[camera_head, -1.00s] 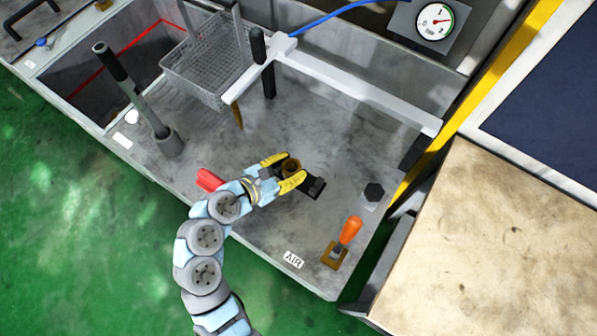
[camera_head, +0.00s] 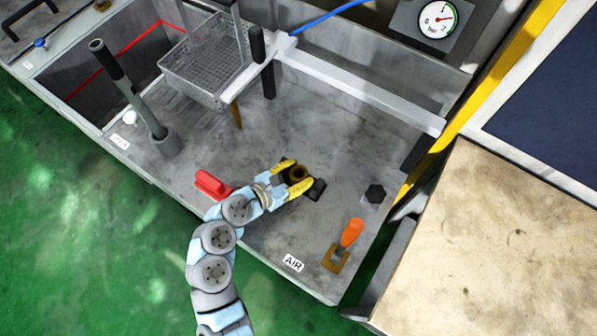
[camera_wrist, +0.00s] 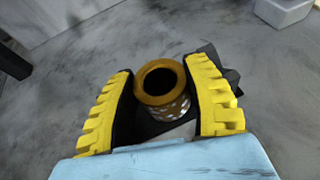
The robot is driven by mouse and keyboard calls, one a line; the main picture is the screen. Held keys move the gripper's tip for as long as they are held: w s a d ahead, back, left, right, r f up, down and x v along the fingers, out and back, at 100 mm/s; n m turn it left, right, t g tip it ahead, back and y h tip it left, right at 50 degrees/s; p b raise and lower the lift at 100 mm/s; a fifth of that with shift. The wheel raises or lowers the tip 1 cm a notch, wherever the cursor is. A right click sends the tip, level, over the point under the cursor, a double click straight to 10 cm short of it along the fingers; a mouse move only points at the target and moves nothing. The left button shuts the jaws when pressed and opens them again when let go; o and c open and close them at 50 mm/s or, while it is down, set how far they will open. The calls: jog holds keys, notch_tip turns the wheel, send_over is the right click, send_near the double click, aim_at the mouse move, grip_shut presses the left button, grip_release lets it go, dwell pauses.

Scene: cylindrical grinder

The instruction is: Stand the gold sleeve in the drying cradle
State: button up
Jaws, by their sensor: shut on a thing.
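The gold sleeve (camera_head: 299,173) is upright between the yellow fingers of my gripper (camera_head: 294,177), with its open round top facing up. In the wrist view the sleeve (camera_wrist: 161,84) has a gold rim and a patterned, shiny lower body. The fingers (camera_wrist: 164,100) are shut around it, one on each side. A black fixture (camera_head: 318,189), apparently the drying cradle, shows on the bench under and beside the sleeve. Its dark parts also show behind the sleeve in the wrist view (camera_wrist: 213,58). The sleeve's lower end is hidden, so I cannot tell whether it rests in the fixture.
A red object (camera_head: 211,184) lies left of my gripper. An orange-handled lever (camera_head: 351,233) and a black hex knob (camera_head: 374,194) are to the right. A wire basket (camera_head: 205,62), a grey upright tube (camera_head: 135,98) and a white rail (camera_head: 355,83) stand behind.

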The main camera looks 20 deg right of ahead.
jog(key=o, duration=0.9)
jog(key=shift+f, duration=0.1)
jog(key=shift+a+r, duration=0.3)
jog(key=shift+p+v, duration=1)
jog(key=shift+v, duration=4.65)
